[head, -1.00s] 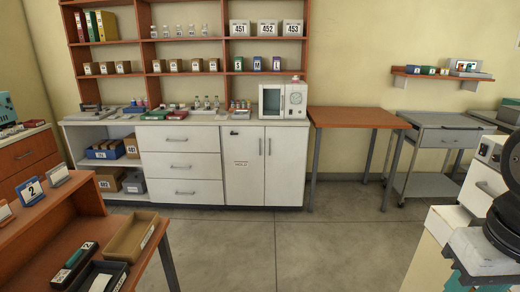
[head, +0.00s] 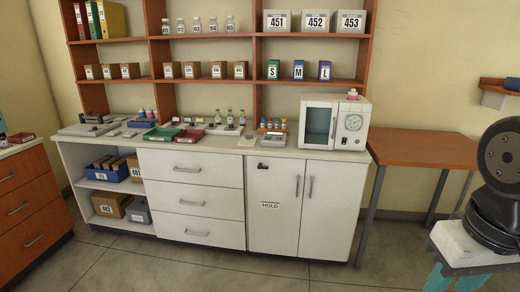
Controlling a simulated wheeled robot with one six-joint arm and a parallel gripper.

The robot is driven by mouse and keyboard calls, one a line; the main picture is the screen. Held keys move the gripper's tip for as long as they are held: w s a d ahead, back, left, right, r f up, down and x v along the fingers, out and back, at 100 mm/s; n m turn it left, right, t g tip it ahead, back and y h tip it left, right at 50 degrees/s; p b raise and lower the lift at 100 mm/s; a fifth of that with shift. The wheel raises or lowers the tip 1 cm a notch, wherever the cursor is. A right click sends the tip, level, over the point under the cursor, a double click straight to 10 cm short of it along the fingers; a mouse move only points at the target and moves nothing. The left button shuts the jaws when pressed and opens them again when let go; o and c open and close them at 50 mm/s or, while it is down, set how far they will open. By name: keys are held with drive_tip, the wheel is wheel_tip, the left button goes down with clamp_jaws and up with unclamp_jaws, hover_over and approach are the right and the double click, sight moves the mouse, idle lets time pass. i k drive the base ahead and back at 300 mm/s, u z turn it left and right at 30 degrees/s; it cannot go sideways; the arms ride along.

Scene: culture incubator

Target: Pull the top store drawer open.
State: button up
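A white three-drawer unit stands in the middle of the long counter in the head view. Its top drawer (head: 191,168) is shut, with a grey bar handle (head: 187,169) across its middle. The middle drawer (head: 195,200) and the bottom drawer (head: 201,231) below it are shut too. Part of my dark arm shows at the right edge, well apart from the drawers. My gripper is not in view.
A white double-door cupboard (head: 274,205) marked HOLD adjoins the drawers. Left are open shelves with a blue bin (head: 108,172). The white incubator (head: 333,121) stands on the counter. An orange table (head: 425,149) is at right. Floor before the drawers looks clear.

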sight(226, 171)
drive_tip(key=u, duration=0.1)
drive_tip(key=i, duration=1.25)
drive_tip(key=u, duration=0.1)
